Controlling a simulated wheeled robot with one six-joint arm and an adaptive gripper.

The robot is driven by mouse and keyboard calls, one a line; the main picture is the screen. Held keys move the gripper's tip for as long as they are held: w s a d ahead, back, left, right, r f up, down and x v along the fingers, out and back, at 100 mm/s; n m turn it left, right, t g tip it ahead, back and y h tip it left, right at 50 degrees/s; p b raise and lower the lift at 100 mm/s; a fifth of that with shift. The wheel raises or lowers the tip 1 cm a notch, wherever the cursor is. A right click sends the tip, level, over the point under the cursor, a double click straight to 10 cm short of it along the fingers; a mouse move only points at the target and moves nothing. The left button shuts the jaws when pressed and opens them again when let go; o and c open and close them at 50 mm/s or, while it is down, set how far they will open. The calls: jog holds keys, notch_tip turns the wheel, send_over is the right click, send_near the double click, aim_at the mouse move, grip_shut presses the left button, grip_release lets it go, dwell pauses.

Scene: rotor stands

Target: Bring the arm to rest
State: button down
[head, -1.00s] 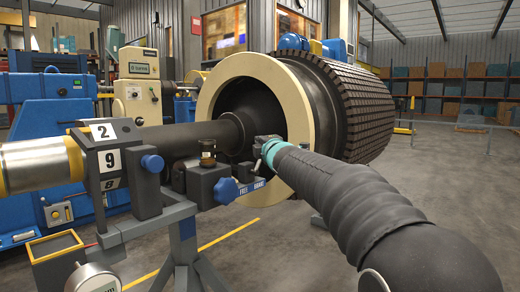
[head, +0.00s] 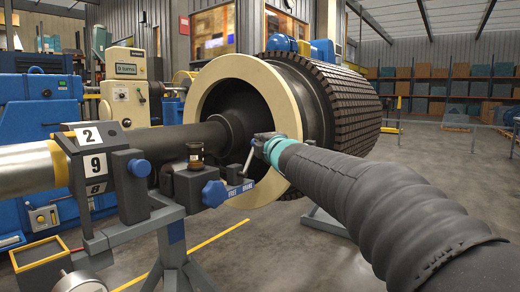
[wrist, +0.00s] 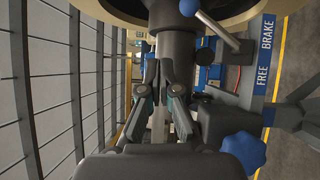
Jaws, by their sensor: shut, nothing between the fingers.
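My gripper (head: 258,146) is in front of the cream ring of the rotor (head: 355,100), at the end of my dark sleeved arm with its teal band. In the wrist view my gripper (wrist: 168,68) is shut and empty, its two fingers pointing up the picture. A lever (wrist: 217,31) with a blue ball knob is just beyond them, beside the FREE/BRAKE plate (wrist: 265,55). That plate also shows in the head view (head: 240,190), right of a blue hand knob (head: 213,194). Whether the fingers touch anything cannot be told.
The grey stand (head: 172,235) carries the rotor's shaft (head: 165,142), with a number block (head: 92,164) and a small tray (head: 40,263) at left. Blue machines (head: 35,100) stand behind.

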jog(key=d+f+m+g+h, duration=0.2)
jog(key=d+f+m+h, duration=0.3)
jog(key=f, duration=0.4)
jog(key=s+d+f+m+g+h, duration=0.1)
jog(key=s+d+f+m+g, duration=0.4)
jog(key=s+f+m, duration=0.45)
jog(key=s+d+f+m+g, duration=0.1)
jog(key=s+f, duration=0.3)
jog(key=s, duration=0.7)
jog(key=s+d+f+m+g, duration=0.2)
jog(key=s+f+m, duration=0.2)
jog(key=s, duration=0.7)
jog(key=s+d+f+m+g, duration=0.1)
jog(key=s+f, duration=0.4)
jog(key=s, duration=0.6)
jog(key=shift+s+d+f+m+g, duration=0.25)
jog(key=shift+f+m+g, duration=0.2)
jog(key=shift+m, duration=0.5)
jog(key=shift+r, duration=0.1)
